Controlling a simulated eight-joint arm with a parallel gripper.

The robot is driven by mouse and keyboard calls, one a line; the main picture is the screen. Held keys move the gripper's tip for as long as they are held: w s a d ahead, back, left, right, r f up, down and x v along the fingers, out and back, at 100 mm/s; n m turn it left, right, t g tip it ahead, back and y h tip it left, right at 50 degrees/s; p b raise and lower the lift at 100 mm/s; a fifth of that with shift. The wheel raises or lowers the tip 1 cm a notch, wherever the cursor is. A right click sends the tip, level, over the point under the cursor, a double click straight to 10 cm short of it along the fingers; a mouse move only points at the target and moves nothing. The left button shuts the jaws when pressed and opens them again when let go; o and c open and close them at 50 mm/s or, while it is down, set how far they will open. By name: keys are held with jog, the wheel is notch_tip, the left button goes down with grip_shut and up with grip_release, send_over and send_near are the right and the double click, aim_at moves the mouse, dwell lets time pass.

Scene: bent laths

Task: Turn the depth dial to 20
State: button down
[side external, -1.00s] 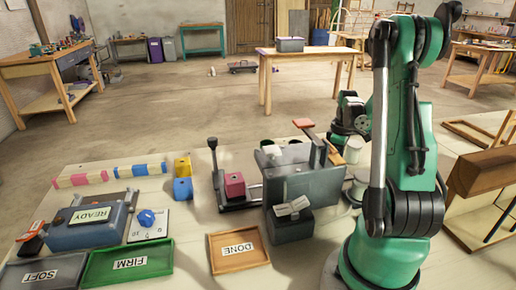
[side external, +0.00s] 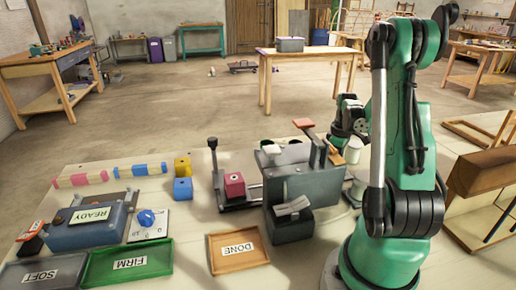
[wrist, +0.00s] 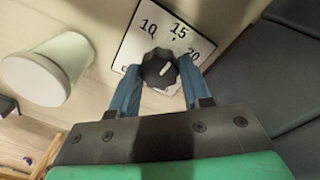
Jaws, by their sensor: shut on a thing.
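The depth dial is a black knob (wrist: 160,68) on a white plate (wrist: 140,28) marked 10, 15 and 20, with another number partly hidden at the left. A pale line on the knob appears to point up and right, roughly between 15 and 20; the exact reading is too small to tell. My gripper (wrist: 158,84) has its two blue fingers on either side of the knob, shut on it. In the side view my gripper and this dial cannot be made out behind the machine and my arm.
A white cylinder (wrist: 42,78) stands left of the dial in the wrist view, and a dark grey body lies right of it. In the side view, a grey machine (side external: 300,178) stands mid-bench. A separate blue knob (side external: 146,218) sits at left, near the FIRM tray (side external: 97,276).

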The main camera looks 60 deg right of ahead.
jog(key=m, duration=0.4)
jog(key=shift+m, duration=2.6)
jog(key=shift+c, duration=2)
grip_release()
jog(key=shift+r, duration=0.1)
jog(key=shift+w+r, duration=0.15)
jog(key=shift+r, duration=2.55)
